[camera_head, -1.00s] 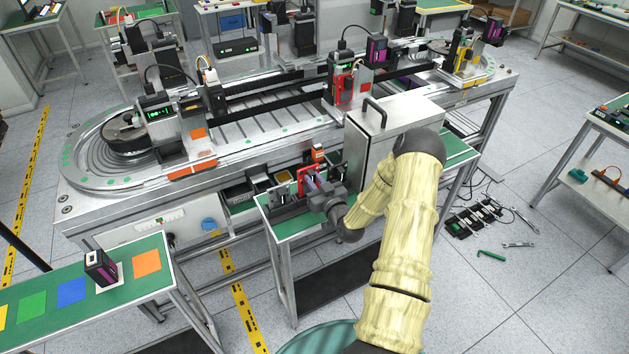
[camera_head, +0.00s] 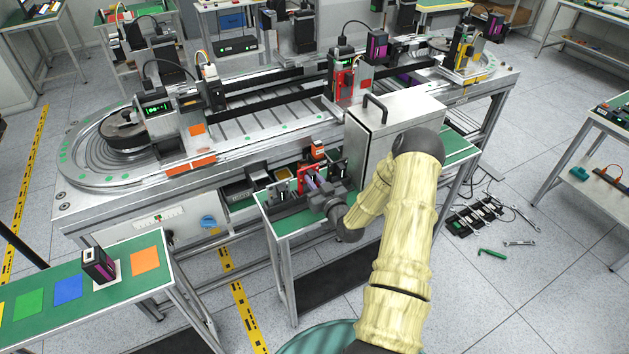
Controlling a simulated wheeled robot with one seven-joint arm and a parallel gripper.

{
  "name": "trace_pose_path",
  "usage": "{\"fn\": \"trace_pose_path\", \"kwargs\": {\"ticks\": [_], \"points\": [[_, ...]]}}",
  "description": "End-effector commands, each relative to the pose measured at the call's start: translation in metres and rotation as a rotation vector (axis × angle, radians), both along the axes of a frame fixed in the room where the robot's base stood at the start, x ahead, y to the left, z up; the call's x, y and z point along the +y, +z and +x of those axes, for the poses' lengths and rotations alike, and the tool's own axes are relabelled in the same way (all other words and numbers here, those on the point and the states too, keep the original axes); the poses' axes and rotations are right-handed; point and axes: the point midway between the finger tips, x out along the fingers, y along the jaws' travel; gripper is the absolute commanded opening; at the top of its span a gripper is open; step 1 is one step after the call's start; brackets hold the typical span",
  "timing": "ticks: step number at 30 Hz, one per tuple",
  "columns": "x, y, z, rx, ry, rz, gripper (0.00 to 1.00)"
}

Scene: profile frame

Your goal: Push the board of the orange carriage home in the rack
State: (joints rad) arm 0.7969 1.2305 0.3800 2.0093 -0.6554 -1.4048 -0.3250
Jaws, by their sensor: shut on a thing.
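The orange carriage (camera_head: 190,167) stands on the left part of the oval track, with an orange front strip and an upright dark unit with a green-lit display. My gripper (camera_head: 312,181) is low over the small green-topped table in front of the track. It is shut on a small board with a purple part (camera_head: 310,184), mostly hidden by the fingers and wrist. A red upright frame (camera_head: 304,172) and grey upright pieces (camera_head: 281,190) stand right beside it, seemingly the rack. How far the board sits in it cannot be told.
A tall grey metal cabinet (camera_head: 400,125) with a black handle stands close to the right of my gripper. An orange-topped block (camera_head: 318,151) is just behind. A red carriage (camera_head: 343,88) and a yellow carriage (camera_head: 470,72) are farther along the track.

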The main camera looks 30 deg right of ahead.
Motion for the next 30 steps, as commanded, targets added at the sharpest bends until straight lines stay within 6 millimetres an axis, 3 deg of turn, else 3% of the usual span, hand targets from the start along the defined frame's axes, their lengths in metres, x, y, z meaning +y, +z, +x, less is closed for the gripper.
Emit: {"fn": "trace_pose_path", "kwargs": {"ticks": [26, 27, 30], "points": [[0.0000, -0.0098, 0.0001, -0.001, 0.000, 0.000, 0.00], [0.0000, -0.0098, 0.0001, -0.001, 0.000, 0.000, 0.21], [0.0000, -0.0098, 0.0001, -0.001, 0.000, 0.000, 0.41]]}}
